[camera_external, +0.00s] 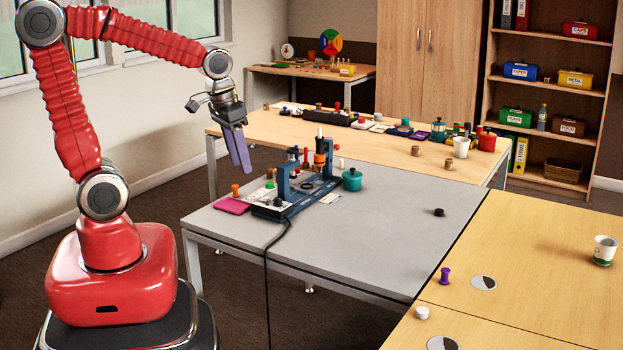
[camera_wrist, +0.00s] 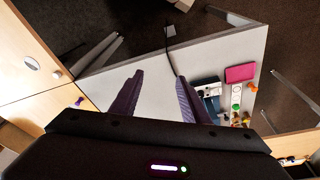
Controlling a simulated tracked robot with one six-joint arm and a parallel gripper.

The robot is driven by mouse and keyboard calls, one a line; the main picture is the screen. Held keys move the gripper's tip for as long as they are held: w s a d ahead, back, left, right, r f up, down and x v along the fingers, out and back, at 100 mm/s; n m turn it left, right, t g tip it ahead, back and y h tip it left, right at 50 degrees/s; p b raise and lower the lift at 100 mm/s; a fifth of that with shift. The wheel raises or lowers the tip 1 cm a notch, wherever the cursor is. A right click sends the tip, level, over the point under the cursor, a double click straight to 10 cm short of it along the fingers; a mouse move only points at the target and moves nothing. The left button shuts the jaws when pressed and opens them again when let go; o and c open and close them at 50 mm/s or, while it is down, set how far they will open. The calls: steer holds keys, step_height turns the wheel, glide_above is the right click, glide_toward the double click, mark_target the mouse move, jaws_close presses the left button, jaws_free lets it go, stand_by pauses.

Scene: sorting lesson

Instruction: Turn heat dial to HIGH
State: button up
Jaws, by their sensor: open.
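A blue machine (camera_external: 286,188) with upright posts stands on the grey table (camera_external: 380,215). Its front end has a pale panel (camera_external: 268,212) with a small dark part on it; I cannot make out a heat dial or its marking. Part of the machine (camera_wrist: 209,86) also shows in the wrist view, to the right of my right finger, partly hidden by it. My gripper (camera_external: 240,168) points down with purple fingers, in the air left of and above the machine, apart from it. In the wrist view my gripper (camera_wrist: 160,79) is open with nothing between the fingers.
A magenta pad (camera_external: 232,206) lies left of the machine and a teal pot (camera_external: 352,180) right of it. A black cable (camera_external: 267,250) hangs over the front edge. A black knob-like piece (camera_external: 438,212) lies on the right side of the grey table; the space between is clear.

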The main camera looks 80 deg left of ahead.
steer(key=w+a+f+n+g, duration=0.1)
steer(key=w+a+f+n, duration=0.2)
steer(key=w+a, duration=0.35)
steer(key=n+g, duration=0.1)
steer(key=n, duration=1)
glide_above(278, 199)
steer(key=shift+h, duration=0.4)
steer(key=shift+a+f, duration=0.1)
steer(key=shift+f, duration=2.4)
step_height(278, 199, down, 14)
steer(key=shift+r, duration=0.1)
steer(key=shift+c, duration=0.4)
